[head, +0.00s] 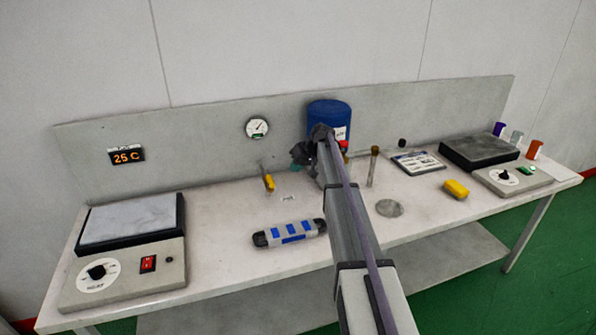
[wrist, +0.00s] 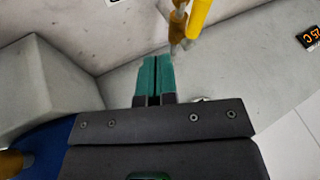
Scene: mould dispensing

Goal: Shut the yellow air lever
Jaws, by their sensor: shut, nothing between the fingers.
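The yellow air lever (head: 269,183) sits on a small upright brass-coloured fitting (head: 263,171) near the back of the bench, left of the blue drum. In the wrist view the lever (wrist: 199,16) is at the top edge, beside the brass fitting (wrist: 178,24), and both are cut off by the frame. My gripper (head: 299,156) is in front of the drum, to the right of the lever and apart from it. In the wrist view my green fingers (wrist: 155,65) are together with nothing between them, below and left of the lever.
The blue drum (head: 329,112) stands close behind my gripper. A dial gauge (head: 257,128) and a 25 C display (head: 127,155) are on the back panel. A grey block with blue patches (head: 290,232) lies in front.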

